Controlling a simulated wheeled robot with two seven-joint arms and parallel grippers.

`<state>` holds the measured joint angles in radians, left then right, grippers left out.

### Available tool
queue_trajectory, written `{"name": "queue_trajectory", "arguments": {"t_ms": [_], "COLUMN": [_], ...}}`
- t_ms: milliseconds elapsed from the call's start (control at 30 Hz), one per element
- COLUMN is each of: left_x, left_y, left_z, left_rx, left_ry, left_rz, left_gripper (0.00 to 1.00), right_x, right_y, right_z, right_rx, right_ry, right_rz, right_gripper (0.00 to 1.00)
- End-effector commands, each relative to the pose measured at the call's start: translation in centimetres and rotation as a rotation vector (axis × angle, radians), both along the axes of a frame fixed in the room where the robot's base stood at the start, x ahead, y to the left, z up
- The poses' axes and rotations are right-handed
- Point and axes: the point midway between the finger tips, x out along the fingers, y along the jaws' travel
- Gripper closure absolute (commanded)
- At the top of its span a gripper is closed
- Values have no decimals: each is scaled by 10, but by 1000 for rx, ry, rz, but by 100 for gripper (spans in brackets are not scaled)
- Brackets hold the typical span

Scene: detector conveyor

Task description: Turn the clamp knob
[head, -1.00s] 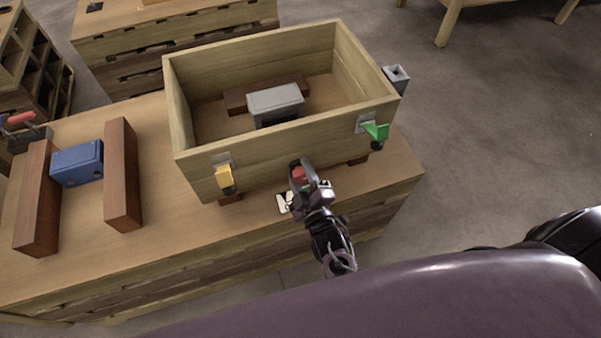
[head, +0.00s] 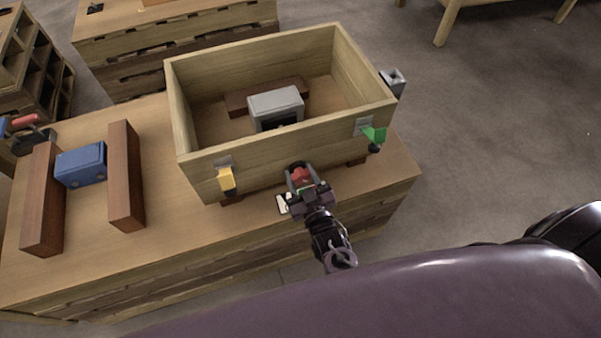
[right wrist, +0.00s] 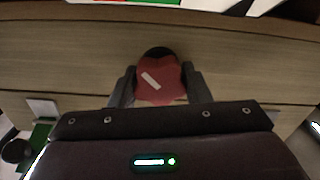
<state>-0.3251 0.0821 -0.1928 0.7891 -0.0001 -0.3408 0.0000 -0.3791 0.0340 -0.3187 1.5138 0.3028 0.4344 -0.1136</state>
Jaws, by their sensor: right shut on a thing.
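The clamp knob is a red lobed knob with a white stripe (right wrist: 158,80), on the front wall of the wooden box (head: 285,150). It also shows as a small red spot in the head view (head: 299,175). My right gripper (head: 300,179) is at the knob, and in the right wrist view its two fingers (right wrist: 160,84) sit on either side of it, shut on it. The white stripe lies slanted, from upper left to lower right. My left gripper is not in view.
A yellow latch (head: 226,180) and a green latch (head: 374,135) are on the box's front. A grey block (head: 275,100) lies inside the box. A blue block (head: 80,166) stands between two brown bars on the left. A white card (head: 283,204) lies near my gripper.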

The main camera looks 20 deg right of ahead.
Motion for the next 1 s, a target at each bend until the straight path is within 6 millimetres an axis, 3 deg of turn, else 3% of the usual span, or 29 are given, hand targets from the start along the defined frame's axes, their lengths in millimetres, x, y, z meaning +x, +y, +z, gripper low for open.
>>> {"name": "queue_trajectory", "arguments": {"t_ms": [500, 1000], "left_x": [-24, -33], "left_y": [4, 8], "left_z": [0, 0], "left_rx": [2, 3], "left_ry": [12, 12], "left_rz": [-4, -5], "left_gripper": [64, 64], "right_x": [-1, 0], "right_y": [-1, -2], "right_z": [0, -1], "right_rx": [464, 682], "right_ry": [18, 25], "right_rz": [-1, -1], "right_gripper": [80, 80]}}
